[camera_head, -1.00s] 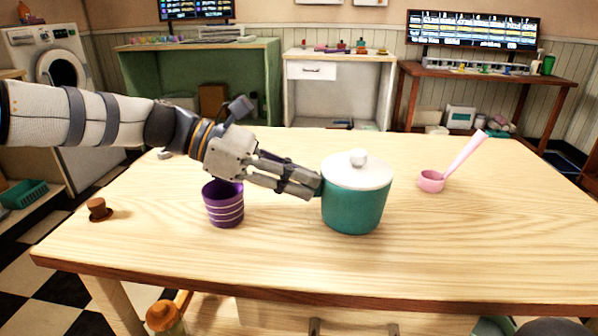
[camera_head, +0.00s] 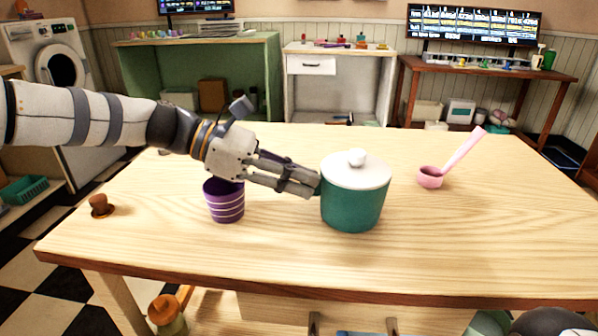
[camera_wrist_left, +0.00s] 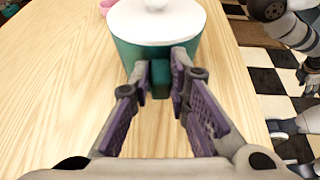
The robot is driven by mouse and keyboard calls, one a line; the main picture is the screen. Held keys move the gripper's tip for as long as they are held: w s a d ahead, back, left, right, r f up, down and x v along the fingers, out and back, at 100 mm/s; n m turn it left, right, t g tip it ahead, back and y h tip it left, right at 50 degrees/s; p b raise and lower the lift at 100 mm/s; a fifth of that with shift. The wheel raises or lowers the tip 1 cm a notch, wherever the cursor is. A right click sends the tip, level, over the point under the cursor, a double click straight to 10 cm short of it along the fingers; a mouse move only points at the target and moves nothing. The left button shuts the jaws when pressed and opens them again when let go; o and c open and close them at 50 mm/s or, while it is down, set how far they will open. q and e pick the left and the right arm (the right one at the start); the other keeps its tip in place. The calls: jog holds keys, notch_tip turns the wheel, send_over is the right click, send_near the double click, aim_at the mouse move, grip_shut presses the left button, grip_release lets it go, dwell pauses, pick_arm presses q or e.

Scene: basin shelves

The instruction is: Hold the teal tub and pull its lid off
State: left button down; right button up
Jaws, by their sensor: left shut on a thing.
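The teal tub (camera_head: 353,208) stands upright on the wooden table, right of the middle. Its white lid (camera_head: 356,172) with a round knob sits on top. My left gripper (camera_head: 312,188) reaches in from the left at the tub's near-left side. In the left wrist view the left gripper (camera_wrist_left: 160,84) is shut on a teal handle that sticks out from the tub (camera_wrist_left: 126,54). The white lid (camera_wrist_left: 155,20) also shows above the fingers there.
A purple striped cup (camera_head: 225,202) stands just below my left gripper. A pink ladle (camera_head: 431,177) lies to the right of the tub. A small brown hat-like object (camera_head: 101,206) is at the left edge. The table's front and right are clear.

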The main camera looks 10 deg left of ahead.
dwell(0.4)
pick_arm(q)
jog(key=c, duration=1.4)
grip_release()
jog(key=shift+c, duration=0.2)
jog(key=s+p+v, duration=0.1)
jog(key=p+v, duration=0.1)
jog(key=v, duration=1.1)
jog(key=shift+n+t, duration=0.4)
jog(key=b+x, duration=0.1)
jog(key=x, duration=1.1)
jog(key=shift+f, duration=0.25)
